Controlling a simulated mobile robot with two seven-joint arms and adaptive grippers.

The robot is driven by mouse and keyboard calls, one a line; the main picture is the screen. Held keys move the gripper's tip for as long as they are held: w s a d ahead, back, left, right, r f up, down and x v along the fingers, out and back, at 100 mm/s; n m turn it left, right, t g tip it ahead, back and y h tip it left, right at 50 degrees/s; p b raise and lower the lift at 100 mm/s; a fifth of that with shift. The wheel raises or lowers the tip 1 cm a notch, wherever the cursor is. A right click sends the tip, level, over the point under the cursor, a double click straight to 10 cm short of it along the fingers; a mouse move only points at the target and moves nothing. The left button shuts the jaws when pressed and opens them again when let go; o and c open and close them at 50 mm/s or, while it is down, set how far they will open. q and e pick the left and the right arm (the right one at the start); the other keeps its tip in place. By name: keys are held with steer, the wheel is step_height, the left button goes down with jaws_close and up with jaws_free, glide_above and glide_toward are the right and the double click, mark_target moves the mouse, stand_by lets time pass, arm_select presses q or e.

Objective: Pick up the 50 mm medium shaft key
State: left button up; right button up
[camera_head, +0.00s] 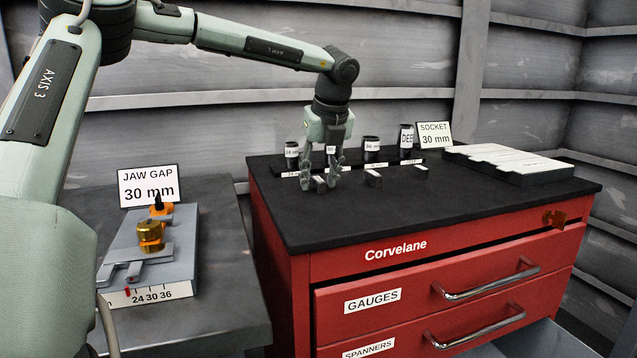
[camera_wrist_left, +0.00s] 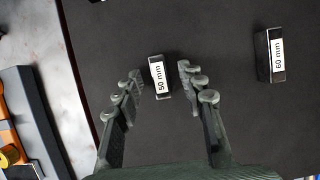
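The 50 mm shaft key is a small dark block with a white label (camera_wrist_left: 158,78). It lies on the black top of the red cabinet, and it also shows in the head view (camera_head: 319,184). My left gripper (camera_wrist_left: 160,74) is open and points down over it. Its fingers stand on either side of the key with a gap on both sides. In the head view the left gripper (camera_head: 320,178) is low over the cabinet top. Whether the fingertips touch the top I cannot tell. My right gripper is not in view.
A 60 mm key (camera_wrist_left: 271,56) lies to the right, also seen in the head view (camera_head: 373,178). Several dark sockets (camera_head: 371,148) stand in a row behind. A grey bench with a jaw gauge (camera_head: 150,285) stands left.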

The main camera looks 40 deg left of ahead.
arm_select(q)
steer(key=shift+c, duration=0.4)
jaws_close()
steer(key=shift+r, duration=0.1)
